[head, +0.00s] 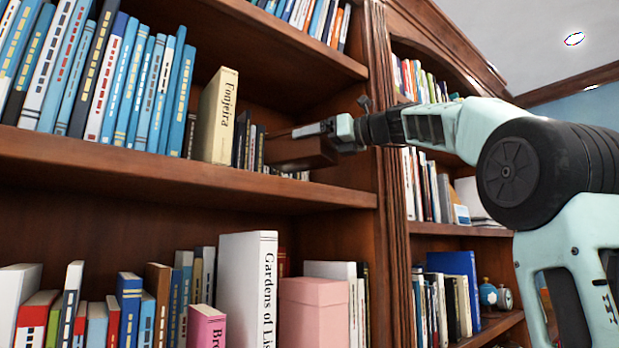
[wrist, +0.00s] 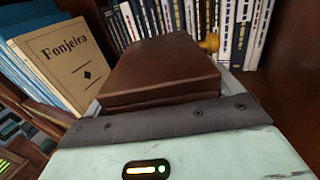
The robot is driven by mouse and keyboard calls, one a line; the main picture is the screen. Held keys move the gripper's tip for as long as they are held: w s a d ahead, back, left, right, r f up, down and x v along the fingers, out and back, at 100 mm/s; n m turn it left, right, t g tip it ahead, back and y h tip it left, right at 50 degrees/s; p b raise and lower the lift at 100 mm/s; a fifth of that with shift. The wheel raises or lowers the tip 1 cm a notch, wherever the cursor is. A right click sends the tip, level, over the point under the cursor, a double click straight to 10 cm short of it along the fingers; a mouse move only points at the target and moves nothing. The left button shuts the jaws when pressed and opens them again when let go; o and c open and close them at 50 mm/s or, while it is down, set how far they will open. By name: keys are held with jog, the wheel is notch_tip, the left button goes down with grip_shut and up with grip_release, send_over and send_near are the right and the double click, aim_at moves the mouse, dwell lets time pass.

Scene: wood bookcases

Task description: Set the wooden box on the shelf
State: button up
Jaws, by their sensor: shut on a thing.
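The wooden box (head: 301,152) is dark brown and held in my gripper (head: 312,131) inside the upper shelf compartment of the bookcase. In the wrist view the wooden box (wrist: 165,68) extends forward from my gripper (wrist: 160,105), its top face showing. My gripper is shut on it. The shelf (head: 180,172) runs beneath, with the box at its right end near the upright side panel. I cannot tell whether the box's underside touches the shelf or the low things by it.
A cream book titled Fonjeira (head: 216,116) stands left of the box, also in the wrist view (wrist: 66,66). Small dark books (head: 248,143) stand behind the box. A small yellowish object (wrist: 209,43) is behind it. A pink box (head: 312,310) stands on the shelf below.

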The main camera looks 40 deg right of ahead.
aim_at(320, 163)
jog(key=shift+f, duration=2.9)
jog(key=o, duration=1.2)
jog(key=shift+s+b, duration=0.1)
jog(key=shift+b, duration=0.2)
jog(key=shift+s+d+f+b, duration=0.2)
jog(key=shift+s+b, duration=0.1)
jog(key=shift+b, duration=0.05)
jog(key=b+v, duration=0.5)
jog(key=v, duration=0.6)
jog(key=shift+r+b, duration=0.2)
jog(key=shift+b, duration=0.15)
jog(key=shift+s, duration=0.15)
